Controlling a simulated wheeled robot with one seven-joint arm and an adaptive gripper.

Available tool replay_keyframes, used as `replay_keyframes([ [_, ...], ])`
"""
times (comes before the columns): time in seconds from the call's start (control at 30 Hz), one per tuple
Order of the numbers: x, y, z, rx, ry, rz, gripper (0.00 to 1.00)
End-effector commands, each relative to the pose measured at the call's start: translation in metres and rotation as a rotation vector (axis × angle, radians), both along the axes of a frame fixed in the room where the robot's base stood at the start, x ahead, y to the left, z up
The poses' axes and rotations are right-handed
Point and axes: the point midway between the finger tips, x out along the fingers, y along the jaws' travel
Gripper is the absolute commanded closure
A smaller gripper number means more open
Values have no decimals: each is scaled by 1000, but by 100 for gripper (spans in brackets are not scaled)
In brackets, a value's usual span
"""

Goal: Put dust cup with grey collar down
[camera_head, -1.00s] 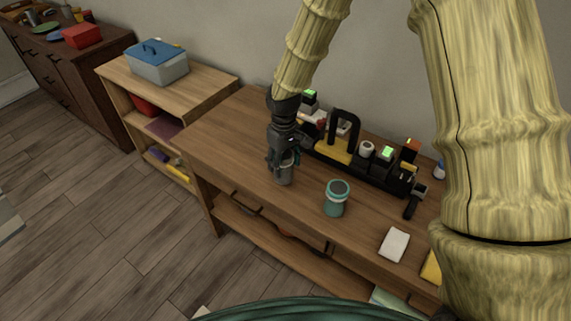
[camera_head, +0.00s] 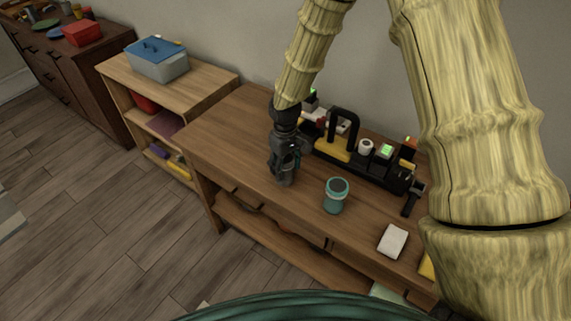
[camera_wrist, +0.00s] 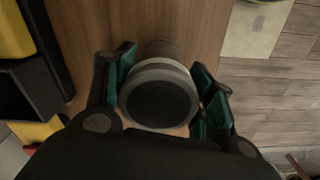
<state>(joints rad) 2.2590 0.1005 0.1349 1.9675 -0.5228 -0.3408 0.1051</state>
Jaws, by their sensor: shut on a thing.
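My gripper (camera_head: 287,168) is low over the left part of the wooden workbench (camera_head: 225,135), pointing down. In the wrist view its teal-padded fingers (camera_wrist: 162,92) stand on either side of the dust cup with the grey collar (camera_wrist: 158,72), shut on it. The cup shows a dark round end with a pale grey ring around it. In the head view the cup is mostly hidden behind the fingers. It is at or very near the bench top; I cannot tell whether it touches.
A teal cup with a dark top (camera_head: 335,196) stands to the right of my gripper. A black-and-yellow tool rack (camera_head: 345,150) runs along the wall behind. A white block (camera_head: 393,241) lies further right. Bare bench lies left of my gripper.

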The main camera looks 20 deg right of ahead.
Motion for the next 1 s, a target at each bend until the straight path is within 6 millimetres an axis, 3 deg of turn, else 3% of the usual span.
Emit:
replay_keyframes([
  [0.03, 0, 0, 0, 0, 0, 0, 40],
  [0.13, 0, 0, 0, 0, 0, 0, 24],
  [0.57, 0, 0, 5, -1, -1, 0, 24],
  [1.0, 1, 0, 60, 1, -3, -1, 24],
])
